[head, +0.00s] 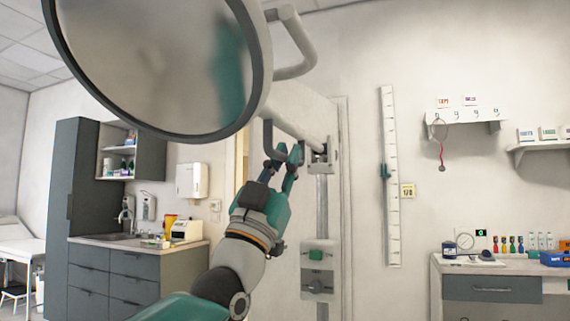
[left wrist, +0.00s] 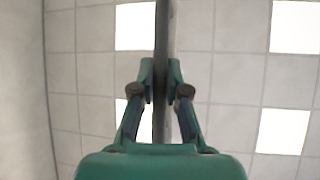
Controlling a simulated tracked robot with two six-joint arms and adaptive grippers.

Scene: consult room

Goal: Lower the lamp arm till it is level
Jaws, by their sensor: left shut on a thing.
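The lamp's large round head (head: 150,60) with a dark rim fills the upper left of the head view. The pale lamp arm (head: 305,112) runs behind it and slopes down to a bracket (head: 320,158) on a wall rail. A grey loop handle (head: 267,138) hangs below the arm beside the lamp head. My left gripper (head: 283,155) reaches up from below and is shut on this handle. In the left wrist view the fingers (left wrist: 160,80) close on both sides of a dark grey bar (left wrist: 162,30), the handle. My right gripper is out of view.
A second pale handle (head: 298,45) sticks out at the lamp's upper right. A box with a green button (head: 318,254) is on the rail. A measuring scale (head: 391,180) hangs on the wall to the right. Cabinets (head: 125,275) stand at left, a drawer desk (head: 490,290) at right.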

